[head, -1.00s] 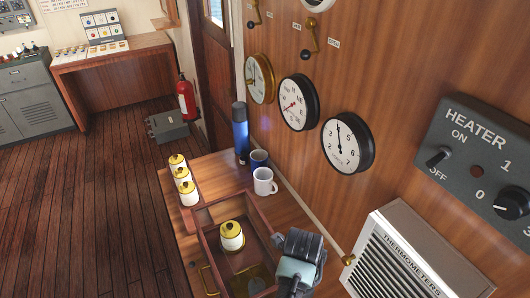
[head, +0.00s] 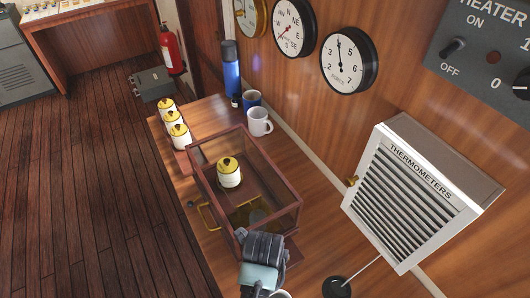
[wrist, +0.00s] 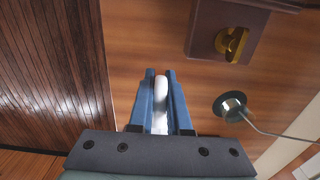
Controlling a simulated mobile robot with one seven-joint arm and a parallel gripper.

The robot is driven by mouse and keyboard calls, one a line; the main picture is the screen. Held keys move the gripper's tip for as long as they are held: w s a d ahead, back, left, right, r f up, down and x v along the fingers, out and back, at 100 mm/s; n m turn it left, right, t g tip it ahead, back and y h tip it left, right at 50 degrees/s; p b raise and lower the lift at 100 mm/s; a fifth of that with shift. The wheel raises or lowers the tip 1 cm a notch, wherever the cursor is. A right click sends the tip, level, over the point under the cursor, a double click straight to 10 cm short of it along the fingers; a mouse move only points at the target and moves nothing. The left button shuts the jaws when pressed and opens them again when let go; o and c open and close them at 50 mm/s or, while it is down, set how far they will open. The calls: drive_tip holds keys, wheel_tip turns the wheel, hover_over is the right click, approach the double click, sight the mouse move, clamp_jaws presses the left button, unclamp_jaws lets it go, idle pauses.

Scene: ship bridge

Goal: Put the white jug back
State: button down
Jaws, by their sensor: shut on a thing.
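In the wrist view my gripper (wrist: 161,75) has its two blue fingers shut on a narrow white part, which I take to be the white jug (wrist: 160,101). Most of the jug is hidden by the fingers and the gripper body. The wooden table lies below the fingers. In the head view my gripper's wrist is at the bottom, just in front of the clear-sided wooden case (head: 225,212). A small white edge shows under it there, and the fingertips are hidden.
The case holds a white canister with a yellow lid (head: 229,173). Several similar canisters (head: 173,122) stand left of it. A white mug (head: 258,122), a blue mug (head: 251,98) and a blue flask (head: 231,70) stand behind. A black round base with a rod (head: 337,288) is at front right.

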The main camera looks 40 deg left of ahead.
drive_tip(key=shift+f, duration=1.95)
drive_tip(key=shift+f, duration=0.1)
drive_tip(key=c, duration=0.9)
unclamp_jaws()
drive_tip(key=shift+o, duration=0.2)
wheel_tip(320, 180, up, 12)
drive_tip(key=shift+r, duration=0.1)
